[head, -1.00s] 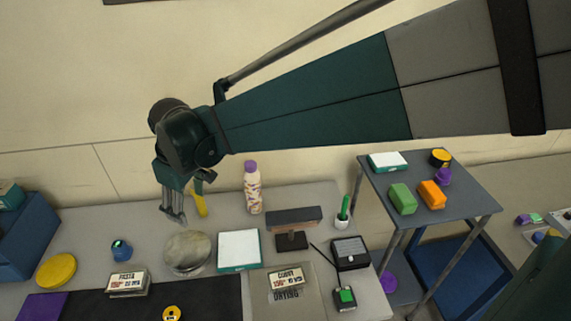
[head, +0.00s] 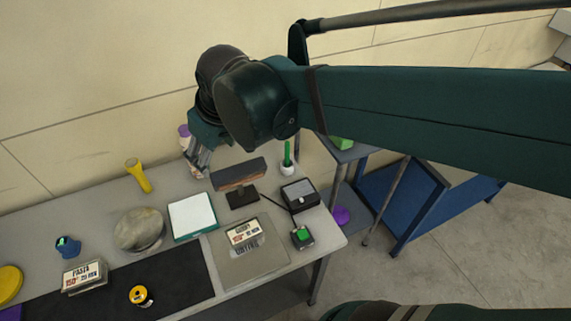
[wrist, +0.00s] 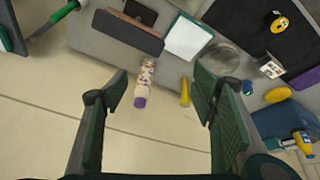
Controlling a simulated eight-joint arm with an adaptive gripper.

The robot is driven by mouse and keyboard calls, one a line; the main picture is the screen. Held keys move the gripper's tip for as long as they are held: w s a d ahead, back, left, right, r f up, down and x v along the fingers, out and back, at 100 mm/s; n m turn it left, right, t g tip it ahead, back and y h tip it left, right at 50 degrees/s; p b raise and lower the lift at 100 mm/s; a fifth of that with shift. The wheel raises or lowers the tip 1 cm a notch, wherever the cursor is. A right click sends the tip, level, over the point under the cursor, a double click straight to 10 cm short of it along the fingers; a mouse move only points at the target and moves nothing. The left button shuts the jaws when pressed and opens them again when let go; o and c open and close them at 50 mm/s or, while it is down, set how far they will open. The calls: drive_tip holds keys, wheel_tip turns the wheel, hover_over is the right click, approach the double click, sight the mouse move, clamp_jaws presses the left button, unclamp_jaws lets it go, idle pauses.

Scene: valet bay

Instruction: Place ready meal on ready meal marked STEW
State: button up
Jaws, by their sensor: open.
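A ready meal marked PASTA (head: 84,277) lies at the front left of the grey bench, by the dark mat; its label also shows in the wrist view (wrist: 271,68). A ready meal marked CURRY (head: 243,232) lies on a grey plate marked DRYING (head: 250,265). I cannot see any pack marked STEW. My gripper (head: 200,165) is over the back of the bench, near the purple-capped bottle (head: 184,132), apart from both packs. In the wrist view my gripper (wrist: 160,95) has its fingers wide apart, with nothing held; the bottle (wrist: 145,80) shows between and beyond them.
A brown-topped stand (head: 238,178), a white-topped box (head: 193,216), a round grey lid-like thing (head: 139,229), a yellow torch-like thing (head: 138,175) and a black box (head: 300,195) crowd the bench. A yellow tape roll (head: 140,296) lies on the dark mat (head: 185,283).

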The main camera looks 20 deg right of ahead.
drive_tip(key=s+d+f+m+t+h, duration=0.1)
drive_tip(key=s+d+m, duration=0.4)
drive_tip(key=s+d, duration=0.5)
drive_tip(key=shift+s+d+f+m+t, duration=0.25)
drive_tip(key=shift+d+f+t, duration=0.5)
drive_tip(key=shift+d, duration=1.7)
